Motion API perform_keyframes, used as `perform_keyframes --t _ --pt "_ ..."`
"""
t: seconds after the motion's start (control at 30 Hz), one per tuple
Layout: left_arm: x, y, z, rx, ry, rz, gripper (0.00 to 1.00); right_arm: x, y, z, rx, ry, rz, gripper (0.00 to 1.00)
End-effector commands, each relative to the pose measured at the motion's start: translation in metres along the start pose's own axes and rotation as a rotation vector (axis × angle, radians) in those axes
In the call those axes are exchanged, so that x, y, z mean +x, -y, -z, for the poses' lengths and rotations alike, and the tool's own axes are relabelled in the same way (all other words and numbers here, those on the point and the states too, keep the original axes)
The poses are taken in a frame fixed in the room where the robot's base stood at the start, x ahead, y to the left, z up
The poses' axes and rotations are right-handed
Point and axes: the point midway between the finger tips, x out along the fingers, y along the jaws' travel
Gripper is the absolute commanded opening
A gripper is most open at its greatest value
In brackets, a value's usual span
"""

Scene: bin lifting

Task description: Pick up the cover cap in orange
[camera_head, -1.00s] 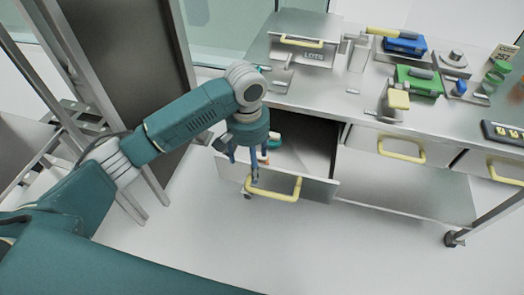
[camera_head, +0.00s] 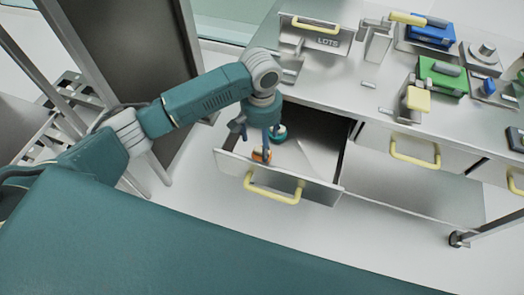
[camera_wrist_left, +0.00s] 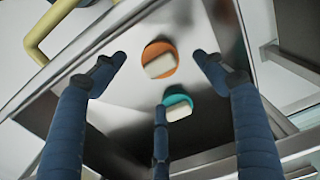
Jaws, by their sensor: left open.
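The orange cover cap (camera_head: 261,155) lies in the open drawer (camera_head: 320,192), near its front left. It has a pale block-shaped grip on top and also shows in the left wrist view (camera_wrist_left: 158,60). A teal cap (camera_head: 279,134) lies behind it in the same drawer and shows in the left wrist view (camera_wrist_left: 177,106). My left gripper (camera_head: 266,145) points down over the drawer, above the caps. In the left wrist view its blue fingers (camera_wrist_left: 160,75) are spread, with the orange cap between and beyond the tips, apparently untouched. My right gripper is not in view.
The drawer has a yellow handle (camera_head: 273,192) at its front and raised metal walls around the caps. A steel workbench (camera_head: 350,90) with blue and green devices stands behind and to the right. The drawer's right part is bare.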

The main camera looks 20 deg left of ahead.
Motion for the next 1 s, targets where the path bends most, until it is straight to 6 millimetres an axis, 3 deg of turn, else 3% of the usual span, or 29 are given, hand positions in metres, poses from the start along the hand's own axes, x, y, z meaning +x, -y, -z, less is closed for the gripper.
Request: perform_keyframes --t 0.17,0.4,0.7,0.97,1.0 --pt "0.014 0.000 0.000 -0.001 0.001 0.002 0.72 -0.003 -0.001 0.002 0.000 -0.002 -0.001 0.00" --pt "0.049 0.000 -0.001 0.000 0.000 0.001 0.72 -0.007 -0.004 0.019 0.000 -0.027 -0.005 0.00" --pt "0.055 0.000 -0.001 0.001 -0.002 0.001 0.72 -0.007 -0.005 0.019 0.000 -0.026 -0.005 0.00" --pt "0.055 0.000 -0.001 0.001 -0.002 0.001 0.22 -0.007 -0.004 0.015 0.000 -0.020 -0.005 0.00" --pt "0.055 0.000 -0.001 0.001 -0.002 0.001 0.22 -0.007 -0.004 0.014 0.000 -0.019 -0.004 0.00"
